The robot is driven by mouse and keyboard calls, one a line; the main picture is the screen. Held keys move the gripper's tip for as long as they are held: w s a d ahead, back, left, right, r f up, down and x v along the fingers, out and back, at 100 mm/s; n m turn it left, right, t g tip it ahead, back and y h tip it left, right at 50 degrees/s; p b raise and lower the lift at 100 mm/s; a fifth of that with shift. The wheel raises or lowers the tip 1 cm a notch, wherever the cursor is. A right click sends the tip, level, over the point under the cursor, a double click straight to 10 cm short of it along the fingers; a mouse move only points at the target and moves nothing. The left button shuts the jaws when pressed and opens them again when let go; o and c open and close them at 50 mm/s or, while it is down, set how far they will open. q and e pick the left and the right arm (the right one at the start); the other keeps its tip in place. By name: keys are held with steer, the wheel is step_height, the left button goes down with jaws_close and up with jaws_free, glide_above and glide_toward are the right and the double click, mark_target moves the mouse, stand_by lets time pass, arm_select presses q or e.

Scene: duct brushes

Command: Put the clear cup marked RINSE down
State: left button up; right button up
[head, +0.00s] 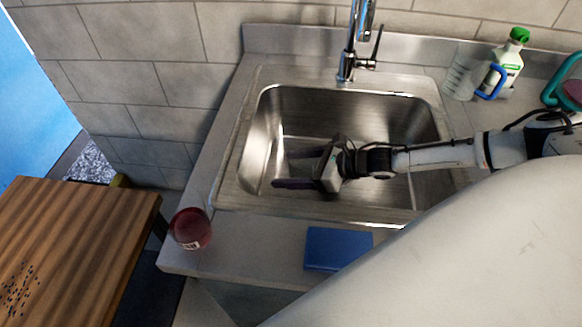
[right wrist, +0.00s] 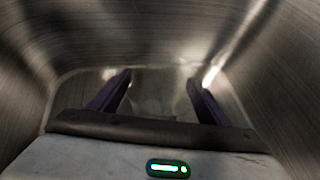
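My right gripper (head: 283,169) reaches into the steel sink (head: 258,150) from the right, low over its floor. Its two dark fingers stand wide apart. In the right wrist view the fingers (right wrist: 159,78) are also apart, with a pale, see-through-looking patch between them; I cannot tell whether it is a clear cup or the sink floor. A dark red cup-like vessel (head: 190,225) with a white label stands at the counter's left front corner; its lettering is too small to read. A clear jug (head: 462,76) stands right of the sink. My left gripper is not in view.
A tap (head: 347,62) rises behind the sink. A white bottle with a green cap (head: 511,58) stands beside the jug. A blue flat pad or cloth (head: 337,248) lies on the front counter. A wooden table (head: 90,225) stands at the left.

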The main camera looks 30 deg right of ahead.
steer(key=shift+r, duration=0.3)
steer(key=v, duration=1)
steer(key=shift+s+d, duration=0.25)
steer(key=shift+s, duration=0.1)
steer(key=shift+s+d+r, duration=0.3)
steer(key=shift+s+r, duration=0.05)
